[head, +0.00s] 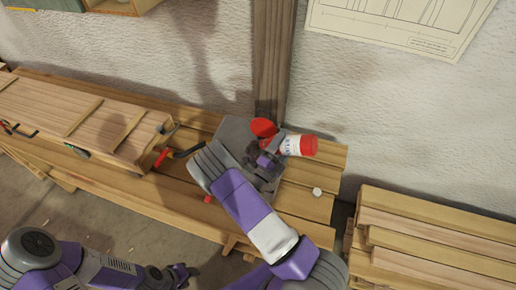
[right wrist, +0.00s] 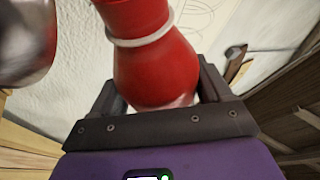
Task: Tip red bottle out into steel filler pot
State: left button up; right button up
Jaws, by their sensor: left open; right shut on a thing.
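A red bottle (head: 308,145) with a white label is held tilted, close to lying flat, over the bench, its red end to the right. My right gripper (head: 268,160) is shut on it. In the right wrist view the red bottle (right wrist: 155,65), with a pale ring around it, sits between the fingers (right wrist: 160,100). A blurred, rounded shiny metal thing (right wrist: 25,40), perhaps the steel filler pot, shows at upper left there. In the head view I cannot make out the pot clearly; a red round shape (head: 263,127) lies beside the gripper. My left gripper (head: 182,274) is open, low and away from the bench.
The slatted wooden bench (head: 310,205) carries a stack of laths (head: 85,115) at left, a red-handled tool (head: 162,157) and a small white piece (head: 317,192). A wooden post (head: 271,60) stands behind. Stacked boards (head: 430,235) are at right.

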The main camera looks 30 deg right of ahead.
jog(key=shift+r, duration=0.1)
jog(key=n+t+p, duration=0.1)
jog(key=r+n+t+p, duration=0.1)
jog(key=n, duration=0.1)
jog(key=shift+w+a+r+p, duration=0.2)
jog(key=shift+w+a+p, duration=0.15)
jog(key=shift+w, duration=0.05)
jog(key=shift+w+a+r+n+t+y+p, duration=0.1)
jog(key=shift+w+r+n+t+y+p, duration=0.15)
jog(key=shift+r+n+p, duration=0.35)
jog(key=shift+w+a+r+n+t+y+p, duration=0.1)
jog(key=shift+r+n+t+y+p, duration=0.05)
jog(key=shift+r+n+t+p, duration=0.4)
jog(key=shift+w+a+r+n+p, duration=0.1)
jog(key=shift+a+r+n+p, duration=0.05)
jog(key=shift+n+p, duration=0.25)
jog(key=shift+w+a+n+t+y, duration=0.15)
jog(key=shift+n+t+y, duration=0.15)
jog(key=shift+n, duration=0.15)
jog(key=shift+w+a+r+n+t+p, duration=0.2)
jog(key=shift+w+n+t+p, duration=0.15)
jog(key=shift+n+t+p, duration=0.5)
jog(key=shift+f+n+g+b, duration=0.1)
jog(key=shift+n+g+b, duration=0.15)
jog(key=shift+b, duration=0.1)
